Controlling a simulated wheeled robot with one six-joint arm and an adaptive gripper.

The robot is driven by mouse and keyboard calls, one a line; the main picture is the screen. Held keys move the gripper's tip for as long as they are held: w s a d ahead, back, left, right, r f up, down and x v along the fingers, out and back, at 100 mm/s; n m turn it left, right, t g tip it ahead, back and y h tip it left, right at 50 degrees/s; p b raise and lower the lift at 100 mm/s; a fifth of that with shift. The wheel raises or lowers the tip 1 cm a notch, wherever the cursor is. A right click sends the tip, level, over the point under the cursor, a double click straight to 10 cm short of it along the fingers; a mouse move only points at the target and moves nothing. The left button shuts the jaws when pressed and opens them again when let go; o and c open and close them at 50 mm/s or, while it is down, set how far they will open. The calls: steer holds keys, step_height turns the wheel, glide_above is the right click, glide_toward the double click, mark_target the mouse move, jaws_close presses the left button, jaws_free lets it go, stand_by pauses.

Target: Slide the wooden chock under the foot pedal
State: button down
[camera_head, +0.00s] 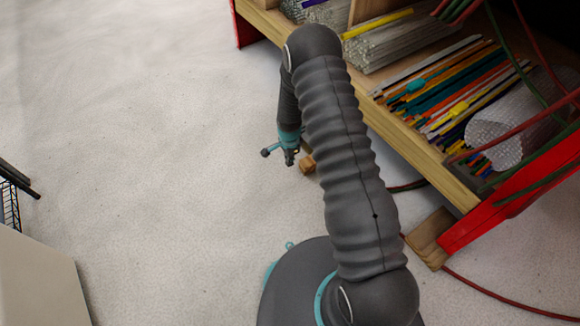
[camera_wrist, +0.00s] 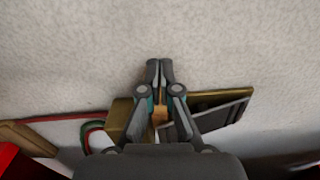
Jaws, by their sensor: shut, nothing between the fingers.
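My gripper (camera_head: 289,158) is low over the floor in the head view, beside a small orange-brown wooden block, which looks like the chock (camera_head: 308,164). In the wrist view my gripper (camera_wrist: 158,68) has its fingertips together and empty. An orange wooden piece, apparently the chock (camera_wrist: 160,117), shows partly between the finger links. Behind the fingers is a brass-brown base with a tilted grey plate, which looks like the foot pedal (camera_wrist: 222,115). My fingers hide part of both, and I cannot tell whether the chock touches the pedal. In the head view my arm seems to cover the pedal.
A wooden shelf (camera_head: 420,150) with glass rods and a red frame (camera_head: 510,205) stands at the right, on a wooden foot block (camera_head: 431,238). Red and green hoses run near the floor there. A pale panel (camera_head: 40,275) is at lower left. The floor (camera_head: 130,130) left of my gripper is clear.

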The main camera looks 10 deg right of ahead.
steer(key=r, duration=0.1)
steer(key=r+m, duration=0.1)
glide_above(307, 166)
steer(key=a, duration=0.2)
steer(key=d+r+n+b, duration=0.1)
steer(key=d+r+n, duration=0.1)
steer(key=d+n, duration=0.65)
steer(key=f+n, duration=0.3)
steer(key=n, duration=0.1)
steer(key=a+f+n+b, duration=0.1)
steer(key=f+n, duration=0.2)
steer(key=n, duration=0.1)
steer(key=f+n, duration=0.4)
steer(key=shift+s+a, duration=0.2)
steer(key=shift+s, duration=0.05)
steer(key=shift+w+f, duration=0.1)
